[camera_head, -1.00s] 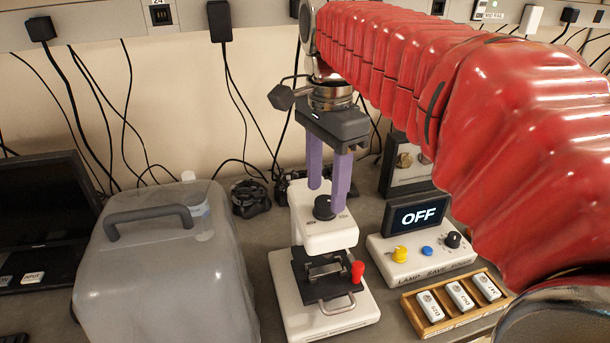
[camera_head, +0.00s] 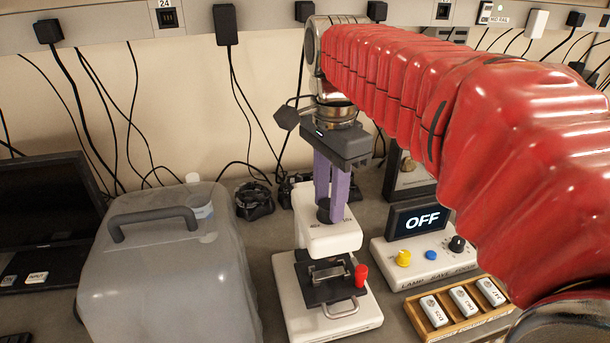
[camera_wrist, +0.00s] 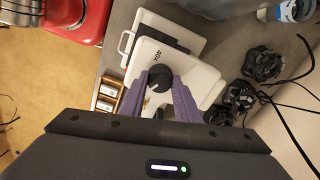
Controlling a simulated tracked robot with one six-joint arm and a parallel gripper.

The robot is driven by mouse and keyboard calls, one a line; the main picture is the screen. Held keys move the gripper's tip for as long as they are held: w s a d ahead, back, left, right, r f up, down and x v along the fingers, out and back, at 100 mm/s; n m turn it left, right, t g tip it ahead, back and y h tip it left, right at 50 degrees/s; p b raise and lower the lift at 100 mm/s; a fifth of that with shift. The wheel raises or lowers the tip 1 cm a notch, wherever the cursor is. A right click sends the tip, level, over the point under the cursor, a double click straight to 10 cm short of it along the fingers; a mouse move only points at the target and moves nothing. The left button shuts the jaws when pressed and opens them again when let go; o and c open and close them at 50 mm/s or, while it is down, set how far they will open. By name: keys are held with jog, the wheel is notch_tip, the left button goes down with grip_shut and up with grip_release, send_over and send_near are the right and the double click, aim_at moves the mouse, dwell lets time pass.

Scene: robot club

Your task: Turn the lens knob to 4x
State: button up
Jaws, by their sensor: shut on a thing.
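The black lens knob (camera_head: 323,213) sits on top of the white microscope head (camera_head: 335,238), and it also shows in the wrist view (camera_wrist: 160,80). Small magnification labels are printed beside it; one in the wrist view seems to read 40x, the others are too small to read surely. My gripper (camera_head: 330,210) points down from above, its two purple fingers shut on the knob from either side. The fingers partly hide the knob, and I cannot tell which label it points to. Below the head is a dark stage (camera_head: 318,290) with a red knob (camera_head: 361,275) at its right.
A control box (camera_head: 425,268) with a screen (camera_head: 420,219) reading OFF stands to the right. In front of it is a wooden tray (camera_head: 453,327) of labelled slides. A translucent grey case (camera_head: 165,275) with a handle stands close on the left. Black cables hang behind.

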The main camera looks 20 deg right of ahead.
jog(key=shift+c, duration=1)
jog(key=shift+n, duration=0.4)
jog(key=n, duration=1)
jog(key=shift+n, duration=0.4)
jog(key=n, duration=1.2)
jog(key=shift+d, duration=0.1)
jog(key=shift+n, duration=0.3)
